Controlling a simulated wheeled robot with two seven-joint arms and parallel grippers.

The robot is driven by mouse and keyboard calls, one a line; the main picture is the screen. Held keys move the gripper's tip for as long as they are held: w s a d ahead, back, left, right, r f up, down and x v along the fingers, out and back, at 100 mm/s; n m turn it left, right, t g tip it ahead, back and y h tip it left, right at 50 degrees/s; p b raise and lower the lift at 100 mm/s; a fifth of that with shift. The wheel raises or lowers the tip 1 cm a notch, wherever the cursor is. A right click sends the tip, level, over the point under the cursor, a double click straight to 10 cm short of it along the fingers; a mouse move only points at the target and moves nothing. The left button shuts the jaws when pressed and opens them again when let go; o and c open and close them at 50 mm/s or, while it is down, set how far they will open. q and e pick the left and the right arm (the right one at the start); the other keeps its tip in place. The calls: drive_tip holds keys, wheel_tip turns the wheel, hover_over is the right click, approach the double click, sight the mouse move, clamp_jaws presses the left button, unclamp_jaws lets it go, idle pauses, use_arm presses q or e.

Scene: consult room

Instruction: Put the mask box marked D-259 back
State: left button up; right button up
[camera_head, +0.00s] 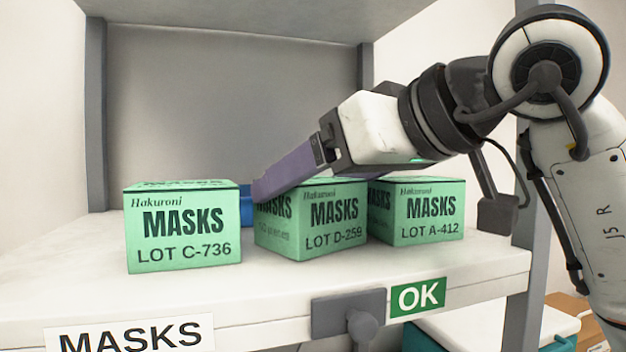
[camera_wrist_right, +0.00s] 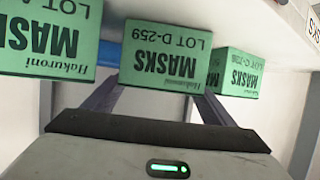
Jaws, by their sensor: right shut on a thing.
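The green mask box marked D-259 (camera_head: 335,225) is on the white shelf (camera_head: 275,285), between two like boxes and turned slightly. My right gripper (camera_head: 285,180) comes from the upper right and is shut on this box. In the right wrist view the D-259 box (camera_wrist_right: 165,60) shows upside down between the two fingers. The box looks at shelf level; I cannot tell whether its whole base rests. My left gripper is not in view.
Box C-736 (camera_head: 183,230) stands left with a gap; box A-412 (camera_head: 428,215) is close on the right. A blue object (camera_head: 246,205) shows behind the gap. A green OK label (camera_head: 418,297) and a MASKS label (camera_head: 130,337) are on the shelf edge.

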drive_tip(key=shift+r, duration=0.1)
drive_tip(key=o, duration=0.9)
drive_tip(key=shift+s+d+r, duration=0.1)
drive_tip(key=shift+s+d, duration=0.15)
drive_tip(key=b+v, duration=0.2)
drive_tip(key=v, duration=0.9)
drive_tip(key=shift+s, duration=0.1)
